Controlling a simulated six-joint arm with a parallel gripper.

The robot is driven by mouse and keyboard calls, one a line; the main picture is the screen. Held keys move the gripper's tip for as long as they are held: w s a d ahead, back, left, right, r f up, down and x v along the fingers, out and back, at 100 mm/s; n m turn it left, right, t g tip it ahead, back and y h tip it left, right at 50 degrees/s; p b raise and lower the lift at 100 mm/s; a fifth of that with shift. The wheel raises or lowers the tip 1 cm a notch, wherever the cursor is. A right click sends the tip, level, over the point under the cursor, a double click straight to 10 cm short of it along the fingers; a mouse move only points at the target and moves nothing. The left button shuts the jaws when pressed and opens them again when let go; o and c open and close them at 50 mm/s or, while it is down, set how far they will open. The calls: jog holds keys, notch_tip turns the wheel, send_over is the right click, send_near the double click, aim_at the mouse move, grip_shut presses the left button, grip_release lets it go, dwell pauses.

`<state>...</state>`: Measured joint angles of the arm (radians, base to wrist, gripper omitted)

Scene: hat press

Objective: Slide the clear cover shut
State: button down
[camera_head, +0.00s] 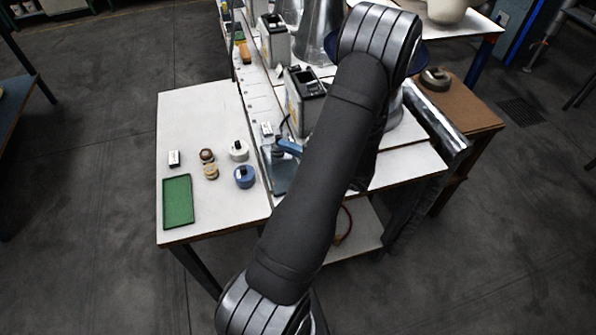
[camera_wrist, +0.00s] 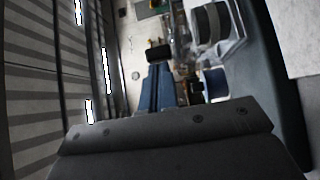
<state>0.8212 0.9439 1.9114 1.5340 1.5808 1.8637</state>
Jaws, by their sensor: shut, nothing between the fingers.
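My gripper (camera_wrist: 159,54) shows in the wrist view as two blue fingers side by side with dark tips, shut and empty. In the head view my arm hides most of the press area, and I cannot make out the gripper for certain. A clear, glass-like cover (camera_wrist: 229,46) seems to show to the right of the fingertips in the wrist view, apart from them. How far it is open cannot be told. A grey-blue, glassy plate (camera_head: 281,177) with a blue part (camera_head: 290,147) above it shows left of my arm in the head view.
A white table (camera_head: 205,115) holds a green tray (camera_head: 178,202), a small white box (camera_head: 174,158) and several round pieces, including a blue one (camera_head: 244,177). Grey machines with dark tops (camera_head: 305,84) stand behind. A brown side table (camera_head: 462,103) is at right.

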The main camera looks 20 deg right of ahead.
jog(key=shift+w+r, duration=0.15)
jog(key=shift+w, duration=0.1)
jog(key=s, duration=0.4)
jog(key=shift+s+d, duration=0.15)
jog(key=shift+s, duration=0.25)
jog(key=v, duration=0.9)
jog(key=shift+s+d, duration=0.2)
jog(key=x, duration=1)
jog(key=shift+w, duration=1.7)
